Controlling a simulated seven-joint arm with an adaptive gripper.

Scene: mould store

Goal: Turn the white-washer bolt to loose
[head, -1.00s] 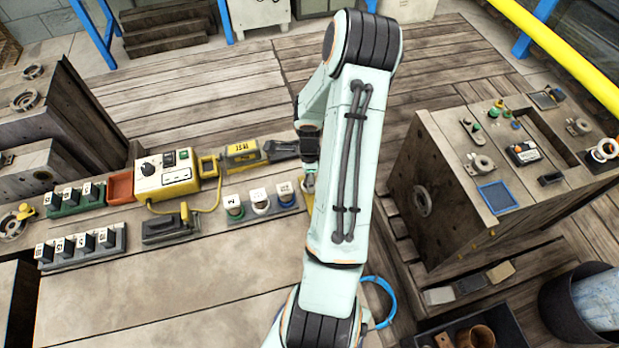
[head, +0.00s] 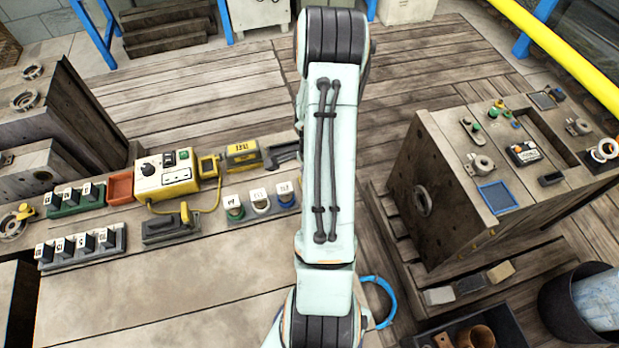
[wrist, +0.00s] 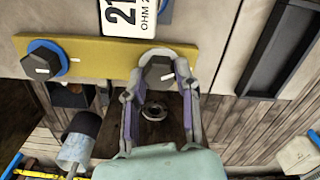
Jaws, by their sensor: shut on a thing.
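In the wrist view a yellow bar (wrist: 100,57) carries two hex bolts. The bolt with a pale, whitish washer (wrist: 157,70) is at its right end, its dark grey head bearing a small white mark. My gripper (wrist: 158,80) is shut on this bolt, one finger on each side. The blue-washer bolt (wrist: 42,60) is at the left end of the bar, apart from my gripper, also with a white mark. In the head view my own arm hides my gripper and both bolts.
A white label plate (wrist: 128,14) sits just above the bar. A dark frame (wrist: 278,50) is at the right. In the head view a yellow-white control box (head: 165,172) and a rack of coloured-base blocks (head: 262,207) stand on the bench. A cabinet (head: 450,200) stands right.

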